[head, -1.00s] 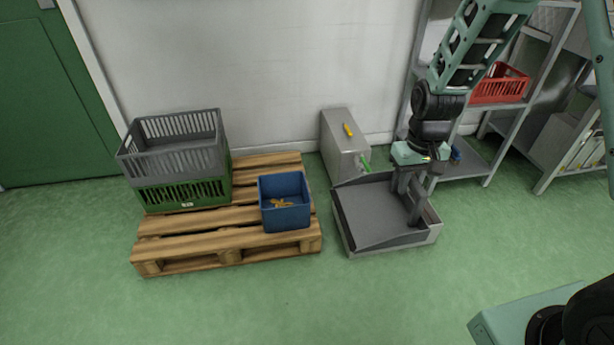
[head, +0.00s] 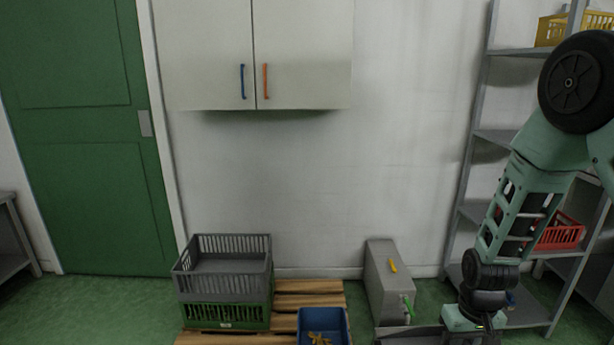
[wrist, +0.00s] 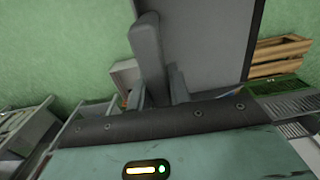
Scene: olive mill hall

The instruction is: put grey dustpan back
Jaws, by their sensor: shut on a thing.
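The grey dustpan (head: 412,333) shows only as a strip at the bottom edge of the head view, below my gripper (head: 474,338). In the wrist view the flat pan of the dustpan (wrist: 208,40) fills the upper middle, with its upright handle (wrist: 147,48) at its left. My gripper is shut on the dustpan; the exact contact is partly hidden behind the dark edge of my wrist. Most of the pan is cut off in the head view, so I cannot tell what lies under it.
A pallet (head: 300,287) bears a grey crate (head: 230,265) on a green crate (head: 228,315), and a blue bin (head: 340,328). A grey metal box (head: 385,285) stands by the wall. A wall cabinet (head: 300,50) hangs above. Shelving (head: 500,135) stands at the right, behind my arm.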

